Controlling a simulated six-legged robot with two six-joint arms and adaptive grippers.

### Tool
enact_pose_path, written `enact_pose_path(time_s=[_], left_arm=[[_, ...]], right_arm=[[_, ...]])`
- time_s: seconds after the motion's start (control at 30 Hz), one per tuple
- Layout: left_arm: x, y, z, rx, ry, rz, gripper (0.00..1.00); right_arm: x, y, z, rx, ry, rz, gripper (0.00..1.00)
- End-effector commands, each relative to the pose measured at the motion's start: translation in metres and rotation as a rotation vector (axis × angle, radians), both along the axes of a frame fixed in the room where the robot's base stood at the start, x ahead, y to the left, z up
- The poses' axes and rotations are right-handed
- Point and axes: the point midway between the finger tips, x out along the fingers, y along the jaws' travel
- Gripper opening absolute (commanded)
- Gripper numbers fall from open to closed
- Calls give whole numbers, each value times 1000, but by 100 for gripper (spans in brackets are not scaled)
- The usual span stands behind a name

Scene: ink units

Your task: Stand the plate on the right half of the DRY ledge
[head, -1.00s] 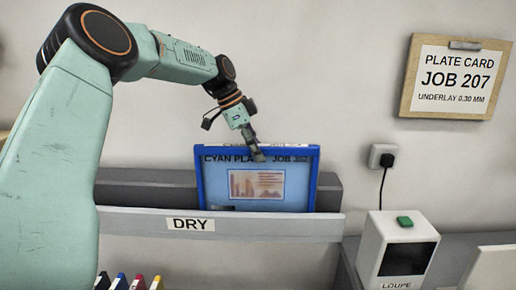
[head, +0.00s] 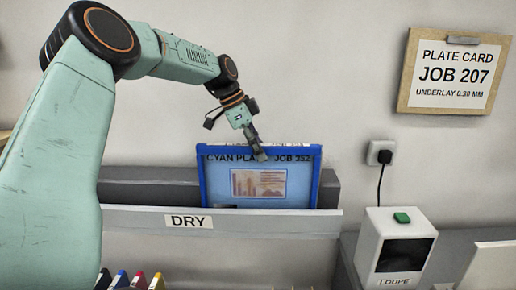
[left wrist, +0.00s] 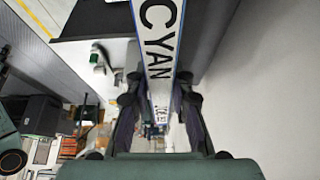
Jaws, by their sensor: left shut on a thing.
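The plate (head: 259,183) is a blue-framed cyan plate marked "CYAN PLATE JOB 352" with a small printed picture. It stands upright at the right half of the DRY ledge (head: 130,219), behind the ledge's front lip, which hides its lower edge. My left gripper (head: 261,155) is shut on the plate's top edge from above. In the left wrist view the plate's top edge (left wrist: 158,45), lettered "CYAN", runs between the fingers (left wrist: 158,105). Whether the plate's bottom touches the ledge is hidden. My right gripper is not in view.
A plate card (head: 455,68) reading JOB 207, underlay 0.30 MM, hangs on the wall at right. A white loupe box (head: 374,232) with a green button stands right of the ledge, its cord plugged into a wall socket (head: 381,152). Several coloured ink items (head: 138,281) sit below the ledge.

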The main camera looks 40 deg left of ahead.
Motion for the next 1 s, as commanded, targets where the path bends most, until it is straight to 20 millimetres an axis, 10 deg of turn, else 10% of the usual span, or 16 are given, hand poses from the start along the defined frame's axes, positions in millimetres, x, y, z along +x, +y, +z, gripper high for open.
enact_pose_path(time_s=[0.33,0.67,1.0], left_arm=[[0,0,-1,2,1,0,48],[-1,1,1,2,1,0,48],[-18,18,53,3,-4,1,48]], right_arm=[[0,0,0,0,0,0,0],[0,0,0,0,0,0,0],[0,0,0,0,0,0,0]])
